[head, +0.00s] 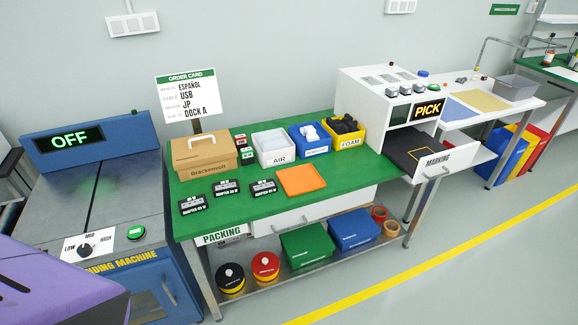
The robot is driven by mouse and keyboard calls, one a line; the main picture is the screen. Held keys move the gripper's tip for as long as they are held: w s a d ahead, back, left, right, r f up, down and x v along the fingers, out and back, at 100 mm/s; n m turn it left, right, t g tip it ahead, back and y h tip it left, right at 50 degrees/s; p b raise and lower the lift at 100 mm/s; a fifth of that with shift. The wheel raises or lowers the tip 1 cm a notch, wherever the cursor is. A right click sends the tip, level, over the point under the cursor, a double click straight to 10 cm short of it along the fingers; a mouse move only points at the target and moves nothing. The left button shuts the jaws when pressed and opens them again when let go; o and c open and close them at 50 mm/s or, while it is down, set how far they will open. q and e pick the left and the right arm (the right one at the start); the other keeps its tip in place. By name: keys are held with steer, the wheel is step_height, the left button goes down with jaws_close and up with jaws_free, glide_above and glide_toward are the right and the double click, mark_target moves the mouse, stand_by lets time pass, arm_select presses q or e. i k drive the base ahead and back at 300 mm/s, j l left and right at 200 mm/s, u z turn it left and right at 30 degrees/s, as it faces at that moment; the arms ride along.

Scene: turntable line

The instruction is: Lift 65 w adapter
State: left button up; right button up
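Three small black adapter boxes with grey-and-white tops lie on the green packing table: a left one (194,205), a middle one (227,189) and a right one (263,187). Each has a white-lettered label on its front. The wattage figures are too small to read surely, so I cannot tell which is the 65 W adapter. All three rest apart from each other, in front of the cardboard box and left of the orange tray. Neither of my grippers shows in the head view.
The green table (218,222) also holds a cardboard box (203,152), an orange tray (301,180), and white (273,155), blue (311,148) and yellow (348,141) bins. A grey machine reading OFF (70,140) stands left. An open marking drawer (437,168) juts out at right.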

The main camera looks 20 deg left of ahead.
mark_target(267, 186)
steer(key=i+u, duration=0.5)
steer(key=i, duration=0.3)
steer(key=i+l+u, duration=0.15)
steer(key=i+u, duration=0.3)
steer(key=i, duration=0.3)
